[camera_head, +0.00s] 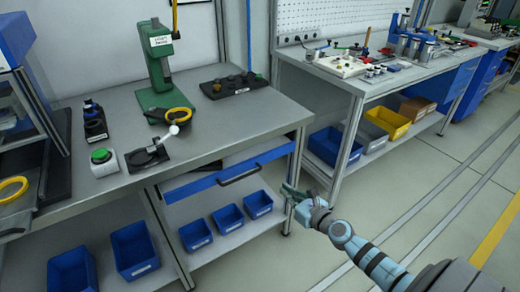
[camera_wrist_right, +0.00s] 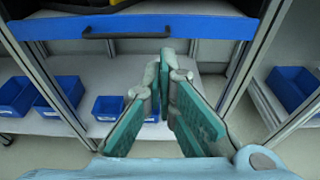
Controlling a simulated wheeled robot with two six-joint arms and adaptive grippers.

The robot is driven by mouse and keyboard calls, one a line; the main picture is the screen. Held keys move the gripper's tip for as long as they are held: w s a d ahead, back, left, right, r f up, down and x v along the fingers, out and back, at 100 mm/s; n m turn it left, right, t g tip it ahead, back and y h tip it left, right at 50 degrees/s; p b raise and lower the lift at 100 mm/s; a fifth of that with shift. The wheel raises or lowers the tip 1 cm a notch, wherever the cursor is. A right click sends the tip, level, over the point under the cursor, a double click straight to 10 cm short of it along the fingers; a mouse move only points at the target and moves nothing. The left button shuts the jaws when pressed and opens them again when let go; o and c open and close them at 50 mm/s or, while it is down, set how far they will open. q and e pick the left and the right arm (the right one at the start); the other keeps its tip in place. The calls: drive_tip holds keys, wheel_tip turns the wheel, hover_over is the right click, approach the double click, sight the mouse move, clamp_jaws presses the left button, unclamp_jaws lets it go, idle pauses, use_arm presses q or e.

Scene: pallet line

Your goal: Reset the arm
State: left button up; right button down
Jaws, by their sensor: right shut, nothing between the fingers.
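My right arm comes in from the lower right in the head view. Its right gripper (camera_head: 292,192) is beside the front right corner of the near workbench (camera_head: 225,130), below the bench top. In the right wrist view the right gripper (camera_wrist_right: 163,55) has its green-padded fingers together at the tips, with nothing between them. It points toward the open space under the bench drawer, apart from the bench. My left gripper does not show in the head view.
The near bench has a blue drawer with a black handle (camera_head: 238,176) and blue bins (camera_head: 229,217) on its lower shelf. A green press (camera_head: 160,65) stands on top. A second bench (camera_head: 375,75) stands to the right. Floor at the right is clear.

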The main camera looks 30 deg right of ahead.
drive_tip(key=shift+s, duration=0.1)
drive_tip(key=s+d+f+m+g+h+p, duration=0.2)
drive_tip(key=s+d+f+m+g, duration=0.15)
drive_tip(key=s+f+m, duration=0.75)
drive_tip(key=s+d+f+m+g+h+p, duration=0.2)
drive_tip(key=s+f+m+g, duration=0.2)
drive_tip(key=f+m, duration=0.75)
drive_tip(key=s+a+f+m+g+y+p, duration=0.1)
drive_tip(key=s+a+m, duration=0.3)
drive_tip(key=s, duration=0.5)
drive_tip(key=s+a+f+m+g+y+p, duration=0.1)
drive_tip(key=s+a+f+m+g+p, duration=0.2)
drive_tip(key=s+a+m, duration=0.2)
drive_tip(key=s+a+f+m+g+y+p, duration=0.1)
drive_tip(key=s+a+m+g+p, duration=0.1)
drive_tip(key=s+a, duration=0.7)
drive_tip(key=s+m+g, duration=0.1)
drive_tip(key=s+m, duration=0.1)
drive_tip(key=s, duration=0.3)
drive_tip(key=shift+f, duration=0.4)
drive_tip(key=shift+m, duration=0.25)
